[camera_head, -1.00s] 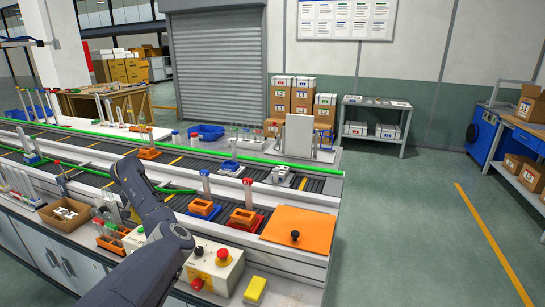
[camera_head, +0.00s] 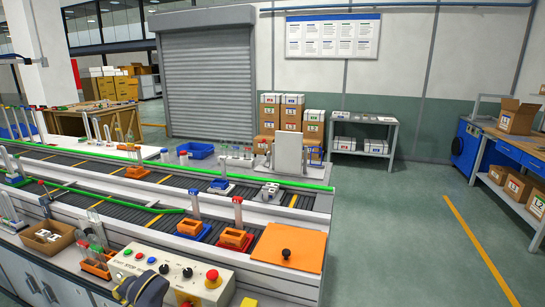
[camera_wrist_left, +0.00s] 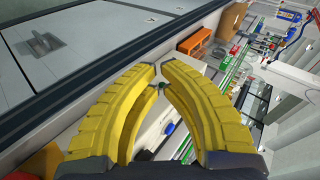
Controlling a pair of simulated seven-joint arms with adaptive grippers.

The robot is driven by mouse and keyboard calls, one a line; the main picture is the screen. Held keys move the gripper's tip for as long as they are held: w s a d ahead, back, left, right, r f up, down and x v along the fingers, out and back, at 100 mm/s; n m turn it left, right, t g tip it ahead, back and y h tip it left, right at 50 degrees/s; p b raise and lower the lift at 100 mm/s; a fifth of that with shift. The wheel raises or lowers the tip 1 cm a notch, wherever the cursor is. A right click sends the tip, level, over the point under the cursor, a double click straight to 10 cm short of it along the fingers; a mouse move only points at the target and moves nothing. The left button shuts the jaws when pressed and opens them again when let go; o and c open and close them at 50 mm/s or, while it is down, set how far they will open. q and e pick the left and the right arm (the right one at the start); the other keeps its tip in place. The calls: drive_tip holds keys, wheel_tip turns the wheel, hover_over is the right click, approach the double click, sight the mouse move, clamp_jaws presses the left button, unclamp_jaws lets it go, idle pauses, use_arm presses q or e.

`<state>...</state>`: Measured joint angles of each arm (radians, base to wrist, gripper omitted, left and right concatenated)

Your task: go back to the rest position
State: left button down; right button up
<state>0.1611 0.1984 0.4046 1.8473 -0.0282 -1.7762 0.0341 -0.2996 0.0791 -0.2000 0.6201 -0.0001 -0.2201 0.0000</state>
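My left gripper (camera_head: 130,290) shows at the bottom edge of the head view, low in front of the white control box (camera_head: 172,270). In the left wrist view its two yellow ribbed fingers (camera_wrist_left: 160,68) curve together, and their tips meet with nothing visible held between them. The gripper is apart from the tubes and holders on the line. My right gripper is in neither view.
Close by are a red button (camera_head: 212,278), an orange plate (camera_head: 290,247) with a black knob, and a cardboard box (camera_head: 48,238). Orange holders (camera_head: 235,239) with tubes stand on the conveyor. Clear floor lies to the right.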

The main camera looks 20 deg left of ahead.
use_arm(q)
drive_tip(key=s+d+f+m+t+h, duration=0.2)
drive_tip(key=s+d, duration=0.4)
drive_tip(key=d, duration=0.5)
drive_tip(key=s+d+f+m+t+h, duration=0.1)
drive_tip(key=s+d+m+h, duration=0.15)
drive_tip(key=s+d, duration=0.6)
drive_tip(key=s+d+f+m+t+h, duration=0.1)
drive_tip(key=s+d+f+m+t, duration=0.2)
drive_tip(key=d, duration=0.9)
drive_tip(key=s+d+f+g+h, duration=0.2)
drive_tip(key=d+f, duration=0.1)
drive_tip(key=f, duration=1.2)
drive_tip(key=s+d+f+g+h, duration=0.1)
drive_tip(key=s+d+f+g, duration=0.15)
drive_tip(key=f, duration=1.25)
drive_tip(key=s+f+n+g+h, duration=0.1)
drive_tip(key=s+f+n+g, duration=0.1)
drive_tip(key=s+f, duration=1.9)
drive_tip(key=shift+s+d+n+h, duration=0.25)
drive_tip(key=shift+n+h, duration=0.1)
drive_tip(key=shift+n, duration=0.5)
